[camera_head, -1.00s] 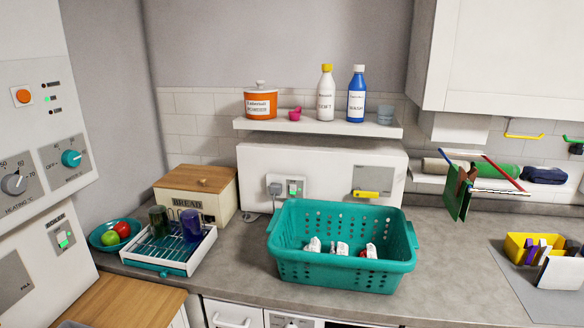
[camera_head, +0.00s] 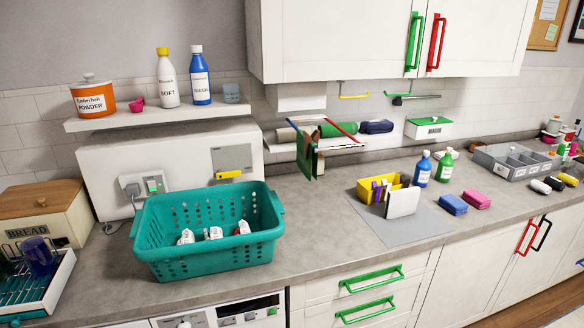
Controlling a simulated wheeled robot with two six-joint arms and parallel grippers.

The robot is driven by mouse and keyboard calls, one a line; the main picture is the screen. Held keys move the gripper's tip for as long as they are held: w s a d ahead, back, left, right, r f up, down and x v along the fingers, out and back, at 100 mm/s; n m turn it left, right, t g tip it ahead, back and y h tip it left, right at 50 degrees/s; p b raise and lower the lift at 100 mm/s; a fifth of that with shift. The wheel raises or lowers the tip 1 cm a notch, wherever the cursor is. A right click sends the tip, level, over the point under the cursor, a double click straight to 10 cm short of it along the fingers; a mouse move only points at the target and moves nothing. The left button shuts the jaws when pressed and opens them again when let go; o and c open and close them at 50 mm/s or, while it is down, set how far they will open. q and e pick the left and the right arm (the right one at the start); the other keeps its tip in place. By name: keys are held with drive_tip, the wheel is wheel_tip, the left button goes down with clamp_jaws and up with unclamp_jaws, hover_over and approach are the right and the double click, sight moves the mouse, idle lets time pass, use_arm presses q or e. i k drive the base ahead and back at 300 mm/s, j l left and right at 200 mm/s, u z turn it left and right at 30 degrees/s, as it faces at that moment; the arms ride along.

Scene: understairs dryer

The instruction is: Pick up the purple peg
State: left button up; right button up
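A small yellow tub (camera_head: 366,192) stands on a grey mat on the worktop, right of centre. Several narrow upright pieces stand in or against it, and a purple one (camera_head: 376,194) shows among them. It may be the purple peg, but it is too small to tell. A white panel (camera_head: 402,203) stands upright in front of the tub's right part and hides some of it. Neither of my grippers is in view.
A teal basket (camera_head: 210,252) with white-tagged items stands left of centre. Blue and pink packs (camera_head: 477,199), bottles (camera_head: 422,170) and a grey divided tray (camera_head: 512,163) lie to the right. A rack with hanging cloths (camera_head: 306,155) juts out behind. Worktop between basket and mat is clear.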

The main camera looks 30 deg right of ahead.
sight(375, 187)
drive_tip(key=z, duration=1.55)
drive_tip(key=i+l+u, duration=0.15)
drive_tip(key=u, duration=0.3)
drive_tip(key=i+l+u, duration=0.1)
drive_tip(key=l+u, duration=0.15)
drive_tip(key=u, duration=0.2)
drive_tip(key=l+u, duration=0.25)
drive_tip(key=u, duration=0.2)
drive_tip(key=i+l+u, duration=0.1)
drive_tip(key=l+u, duration=0.2)
drive_tip(key=u, duration=0.15)
